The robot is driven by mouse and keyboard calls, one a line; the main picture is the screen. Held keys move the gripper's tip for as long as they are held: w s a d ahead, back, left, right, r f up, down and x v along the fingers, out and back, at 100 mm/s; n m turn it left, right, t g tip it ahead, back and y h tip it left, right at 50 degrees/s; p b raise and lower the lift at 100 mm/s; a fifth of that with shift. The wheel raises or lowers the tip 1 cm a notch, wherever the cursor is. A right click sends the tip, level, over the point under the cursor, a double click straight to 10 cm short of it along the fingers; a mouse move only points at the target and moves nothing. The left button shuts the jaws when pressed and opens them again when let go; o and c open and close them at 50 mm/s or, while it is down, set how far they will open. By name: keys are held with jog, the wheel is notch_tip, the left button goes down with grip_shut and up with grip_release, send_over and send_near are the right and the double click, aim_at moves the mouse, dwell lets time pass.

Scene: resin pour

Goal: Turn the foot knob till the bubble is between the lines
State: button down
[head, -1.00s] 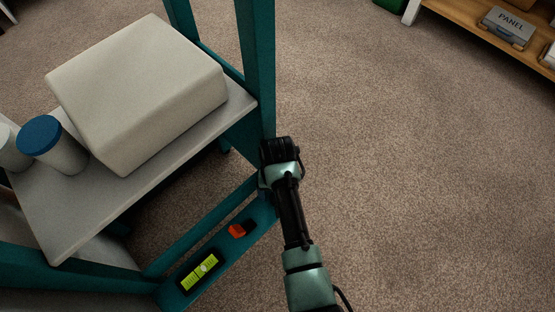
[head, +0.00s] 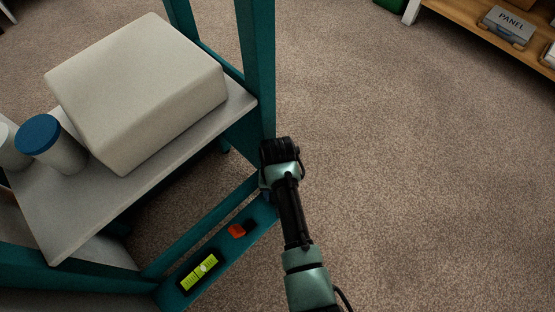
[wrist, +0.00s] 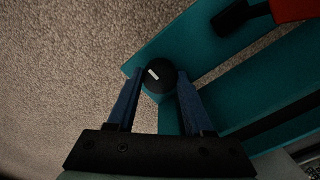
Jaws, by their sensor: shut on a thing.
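The foot knob (wrist: 160,72) is round and black with a white mark on top, in the wrist view at the corner of the teal frame. My gripper (wrist: 160,84) has its two blue fingers on either side of the knob, shut on it. In the head view my wrist hides the knob and fingertips. The spirit level (head: 199,270) is a yellow-green vial in a black holder on the teal lower rail (head: 218,251). A pale bubble (head: 204,267) shows near the vial's middle; it is too small to tell how it sits against the lines.
An orange-red piece (head: 237,230) sits on the rail between the level and my gripper. A large pale block (head: 137,90) and a blue-lidded jar (head: 40,136) stand on the shelf above. A teal post (head: 257,70) rises close to my wrist. The carpet at right is clear.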

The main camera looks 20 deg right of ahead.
jog(key=shift+r+n+p, duration=0.1)
jog(key=shift+n+p, duration=0.2)
jog(key=shift+p, duration=0.05)
jog(key=shift+r+n+p, duration=0.1)
jog(key=shift+n+p, duration=0.4)
jog(key=shift+p, duration=0.25)
jog(key=n+p, duration=0.2)
jog(key=shift+p, duration=0.3)
jog(key=n+p, duration=0.2)
jog(key=n, duration=0.2)
jog(key=shift+f+n+p, duration=0.2)
jog(key=shift+n+p, duration=0.6)
jog(key=shift+n, duration=1.2)
jog(key=shift+c, duration=1.4)
grip_release()
